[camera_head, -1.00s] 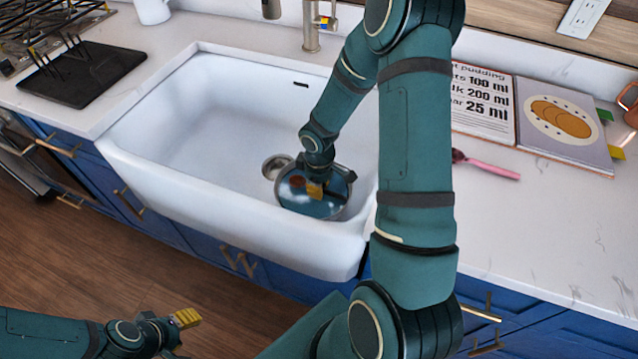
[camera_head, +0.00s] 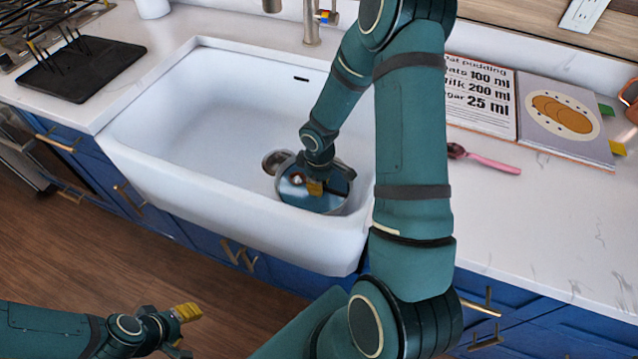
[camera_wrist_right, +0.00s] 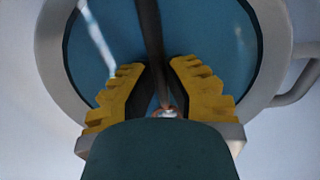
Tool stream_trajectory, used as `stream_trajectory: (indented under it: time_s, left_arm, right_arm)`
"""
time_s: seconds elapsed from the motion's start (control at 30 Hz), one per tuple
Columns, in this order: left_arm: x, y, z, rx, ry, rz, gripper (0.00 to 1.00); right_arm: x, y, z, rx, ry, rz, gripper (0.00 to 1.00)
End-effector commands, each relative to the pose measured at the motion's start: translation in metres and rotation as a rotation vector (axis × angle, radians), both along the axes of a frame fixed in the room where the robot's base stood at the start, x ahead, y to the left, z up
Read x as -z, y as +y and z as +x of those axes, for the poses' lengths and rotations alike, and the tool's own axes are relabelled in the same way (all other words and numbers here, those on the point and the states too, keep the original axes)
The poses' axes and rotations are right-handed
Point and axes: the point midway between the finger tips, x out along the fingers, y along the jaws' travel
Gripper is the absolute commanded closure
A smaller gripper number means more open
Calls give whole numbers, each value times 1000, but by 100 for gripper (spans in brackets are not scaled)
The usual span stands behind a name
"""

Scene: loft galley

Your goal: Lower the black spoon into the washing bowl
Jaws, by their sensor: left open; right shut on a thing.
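The washing bowl (camera_head: 285,203) is a round metal vessel holding blue water, standing in the white sink (camera_head: 215,120) near its drain. In the right wrist view its pale rim (camera_wrist_right: 50,60) surrounds the blue water. My right gripper (camera_head: 316,187) is over the bowl, its yellow fingers shut on the black spoon (camera_wrist_right: 150,30). The spoon's dark shaft runs up the wrist picture across the water; its far end is out of frame. I cannot tell whether the spoon touches the water. My left gripper (camera_head: 183,331) is open and empty, low in front of the sink.
A pink-handled utensil (camera_head: 490,163) and an open cookbook (camera_head: 555,115) lie on the counter right of the sink. A black drying rack (camera_head: 85,70) and a white mug (camera_head: 153,8) are at left. The tap (camera_head: 312,25) rises behind. The sink's left side is clear.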

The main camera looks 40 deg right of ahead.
Motion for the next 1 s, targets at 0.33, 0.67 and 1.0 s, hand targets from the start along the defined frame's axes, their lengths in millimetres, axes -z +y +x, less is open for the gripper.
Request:
stream_trajectory:
  time_s: [0.33, 0.67, 1.0]
  left_arm:
    - [0, 0, 0, 0, 0, 0, 53]
    - [0, 0, 0, 0, 0, 0, 53]
    - [0, 0, 0, 0, 0, 0, 53]
  right_arm:
    - [0, 0, -1, 1, 2, 0, 56]
    - [-27, -1, 0, 3, -3, -2, 56]
    - [-94, -1, 0, 2, -2, -1, 56]
